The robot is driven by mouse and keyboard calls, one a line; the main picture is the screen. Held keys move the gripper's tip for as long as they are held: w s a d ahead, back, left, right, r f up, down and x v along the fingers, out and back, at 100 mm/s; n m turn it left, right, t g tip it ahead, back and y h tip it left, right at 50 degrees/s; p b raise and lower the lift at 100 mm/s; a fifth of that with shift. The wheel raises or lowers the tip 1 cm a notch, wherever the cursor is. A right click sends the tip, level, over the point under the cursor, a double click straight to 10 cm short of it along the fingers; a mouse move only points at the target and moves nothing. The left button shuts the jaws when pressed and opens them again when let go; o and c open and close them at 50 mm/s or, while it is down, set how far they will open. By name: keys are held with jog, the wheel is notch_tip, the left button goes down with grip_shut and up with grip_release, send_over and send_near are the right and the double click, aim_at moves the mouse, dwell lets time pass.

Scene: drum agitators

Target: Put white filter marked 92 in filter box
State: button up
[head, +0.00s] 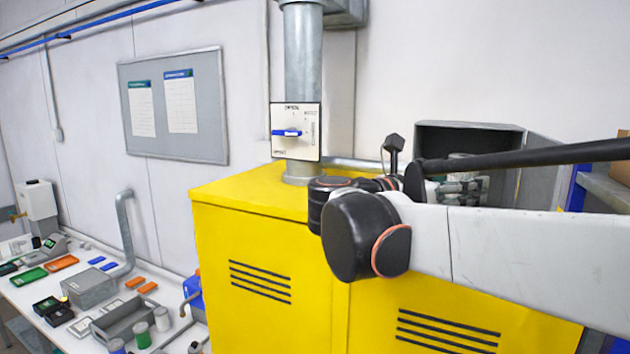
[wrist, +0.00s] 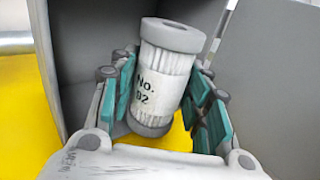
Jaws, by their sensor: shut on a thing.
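The white filter (wrist: 160,78) has grey end caps and the marking "No. 92". In the wrist view it stands slightly tilted between the teal finger pads of my gripper (wrist: 165,95), which is shut on it. The grey filter box (wrist: 88,45) is open behind it, and the filter is at the box's opening. In the head view the filter box (head: 505,133) stands on the yellow cabinet with its door swung open to the right. There my gripper (head: 458,186) is at the box's opening, partly hidden behind my arm.
The yellow cabinet (head: 262,240) fills the middle, with a grey pipe (head: 302,60) and a blue-handled switch panel (head: 296,132) above it. A white table (head: 30,295) at left carries trays and jars. A shelf (head: 606,190) stands at far right.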

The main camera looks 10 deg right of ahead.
jog(key=shift+w+d, duration=0.65)
jog(key=shift+w, duration=0.3)
jog(key=shift+w+d, duration=0.6)
jog(key=shift+w, duration=0.3)
jog(key=shift+w+d+r, duration=0.1)
jog(key=shift+w+d, duration=0.25)
jog(key=shift+d, duration=0.05)
jog(key=shift+s+f+b, duration=0.1)
jog(key=shift+f+b, duration=0.35)
jog(key=shift+b, duration=0.1)
jog(key=o, duration=1.1)
jog(key=shift+o, duration=0.2)
jog(key=shift+a, duration=0.1)
